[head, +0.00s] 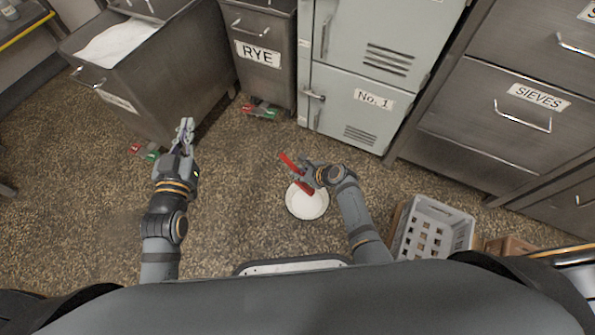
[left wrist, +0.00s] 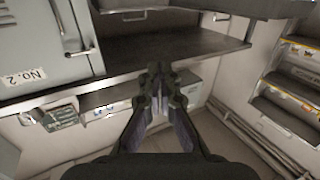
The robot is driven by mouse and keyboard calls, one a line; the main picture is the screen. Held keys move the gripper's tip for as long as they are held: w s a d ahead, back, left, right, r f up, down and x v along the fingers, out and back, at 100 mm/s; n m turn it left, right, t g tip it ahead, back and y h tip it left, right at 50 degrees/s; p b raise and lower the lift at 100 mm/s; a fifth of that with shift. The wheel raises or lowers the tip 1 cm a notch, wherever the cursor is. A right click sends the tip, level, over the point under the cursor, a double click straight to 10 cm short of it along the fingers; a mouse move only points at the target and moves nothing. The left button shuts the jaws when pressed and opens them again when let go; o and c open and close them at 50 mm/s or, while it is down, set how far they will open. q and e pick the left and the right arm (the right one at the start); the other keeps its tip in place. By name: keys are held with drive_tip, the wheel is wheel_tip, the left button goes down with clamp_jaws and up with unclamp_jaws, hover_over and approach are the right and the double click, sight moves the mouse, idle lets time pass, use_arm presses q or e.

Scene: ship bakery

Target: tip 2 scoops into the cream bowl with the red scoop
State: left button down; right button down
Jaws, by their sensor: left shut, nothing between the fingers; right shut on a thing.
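The red scoop (head: 288,160) is in my right gripper (head: 308,177), which is shut on it. Its red parts show on both sides of the fingers, and the gripper hides its middle. The round cream bowl (head: 307,208) is below, and the scoop and right gripper cover part of its far edge from above. The bowl's inside looks pale; I cannot tell whether anything lies in it. My left gripper (head: 185,128) is shut and empty, well left of the bowl. Its closed fingers also show in the left wrist view (left wrist: 158,78).
An open metal bin (head: 160,85) with white powder stands at upper left, beside the RYE bin (head: 258,52). A No. 1 locker (head: 345,105) and SIEVES drawers (head: 500,95) stand behind. A grey crate (head: 462,238) sits right of my right arm. Speckled floor between is clear.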

drive_tip(key=shift+p, duration=0.45)
use_arm(q)
drive_tip(key=s+f+g+p, duration=0.1)
drive_tip(key=s+f+g, duration=0.3)
drive_tip(key=f, duration=0.4)
drive_tip(key=s+f+g, duration=0.4)
drive_tip(key=f, duration=0.4)
use_arm(e)
drive_tip(key=shift+r+h, duration=0.1)
drive_tip(key=shift+h, duration=0.2)
drive_tip(key=shift+r+p, duration=0.1)
drive_tip(key=shift+p, duration=0.25)
drive_tip(key=g+h+p, duration=0.1)
drive_tip(key=p, duration=0.1)
drive_tip(key=shift+r+p, duration=0.2)
drive_tip(key=shift+p, duration=0.2)
drive_tip(key=shift+r+p, duration=0.15)
drive_tip(key=shift+p, duration=0.35)
drive_tip(key=shift+g+h, duration=0.3)
drive_tip(key=shift+h, duration=0.1)
use_arm(q)
drive_tip(key=s+f+g, duration=0.2)
drive_tip(key=s+g, duration=0.5)
drive_tip(key=s, duration=0.2)
drive_tip(key=shift+s, duration=0.3)
use_arm(e)
drive_tip(key=shift+f, duration=0.2)
use_arm(q)
drive_tip(key=shift+d, duration=0.1)
